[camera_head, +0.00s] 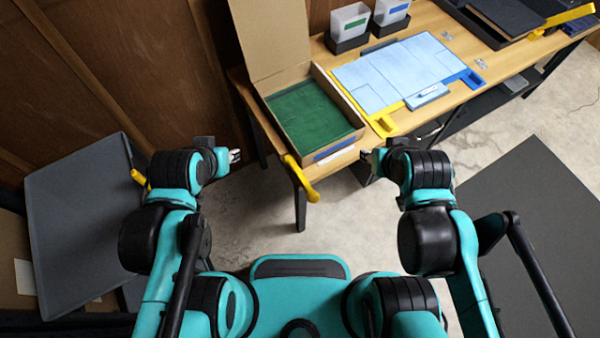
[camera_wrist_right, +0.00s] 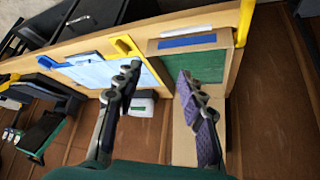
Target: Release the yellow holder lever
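A yellow lever (camera_head: 300,178) with a curved end sits at the front left corner of the wooden table, beside the open cardboard box; it also shows in the right wrist view (camera_wrist_right: 245,22). A yellow corner piece (camera_head: 382,124) borders the pale blue sheet; it also shows in the right wrist view (camera_wrist_right: 126,46). I cannot tell which is the holder lever. My right gripper (camera_head: 368,157) is right of the front lever, apart from it. In the right wrist view its fingers (camera_wrist_right: 158,75) are spread and empty. My left gripper (camera_head: 236,156) is left of that lever; its opening is unclear.
The open box (camera_head: 318,85) with green lining stands on the table (camera_head: 440,25). The pale blue sheet (camera_head: 400,70) lies beside it with a blue corner piece (camera_head: 465,78). Two bins (camera_head: 350,22) stand behind. A grey panel (camera_head: 75,215) is at left, a dark mat (camera_head: 540,220) at right.

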